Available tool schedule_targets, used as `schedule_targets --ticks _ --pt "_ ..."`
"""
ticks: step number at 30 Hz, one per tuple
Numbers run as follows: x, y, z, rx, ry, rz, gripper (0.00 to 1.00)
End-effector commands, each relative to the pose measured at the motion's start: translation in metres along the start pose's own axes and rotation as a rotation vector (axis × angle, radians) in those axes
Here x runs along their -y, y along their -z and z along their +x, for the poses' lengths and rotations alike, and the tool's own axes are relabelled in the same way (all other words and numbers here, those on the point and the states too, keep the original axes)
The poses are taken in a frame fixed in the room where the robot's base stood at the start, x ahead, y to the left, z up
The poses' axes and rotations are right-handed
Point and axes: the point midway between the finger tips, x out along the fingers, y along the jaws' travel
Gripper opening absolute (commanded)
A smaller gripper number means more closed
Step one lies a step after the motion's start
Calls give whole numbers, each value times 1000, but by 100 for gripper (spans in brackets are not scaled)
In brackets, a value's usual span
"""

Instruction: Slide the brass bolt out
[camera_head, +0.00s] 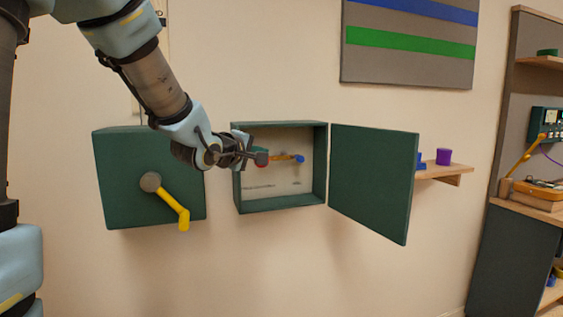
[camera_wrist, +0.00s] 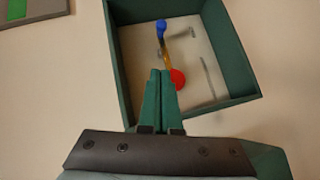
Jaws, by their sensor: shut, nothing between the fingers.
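An open green wall box (camera_head: 285,206) holds a short brass-yellow rod (camera_head: 284,157), which appears to be the brass bolt. It has a blue end (camera_head: 300,159) on the right and a red round piece (camera_head: 263,158) at its left. The wrist view also shows the rod (camera_wrist: 167,48), with the blue end (camera_wrist: 160,28) farther off and the red piece (camera_wrist: 177,79) nearer. My gripper (camera_wrist: 160,73) is shut and empty, its green fingertips just beside the red piece; contact cannot be told. In the head view my gripper (camera_head: 246,155) reaches in from the left and hides part of the box.
The box's door (camera_head: 370,180) stands open on the right. A closed green box (camera_head: 125,190) with a yellow crank handle (camera_head: 172,203) hangs at the left, below my arm. A small shelf (camera_head: 440,172) with a purple cylinder (camera_head: 443,157) is behind the door. Wall below is clear.

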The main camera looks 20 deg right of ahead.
Motion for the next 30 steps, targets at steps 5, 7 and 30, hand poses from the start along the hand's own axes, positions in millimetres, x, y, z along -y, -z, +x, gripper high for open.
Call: schedule_targets --ticks 5,7,30 --pt "0 0 0 0 1 0 0" --pt "0 0 0 0 2 0 0" --pt "-1 -11 110 4 4 1 0"
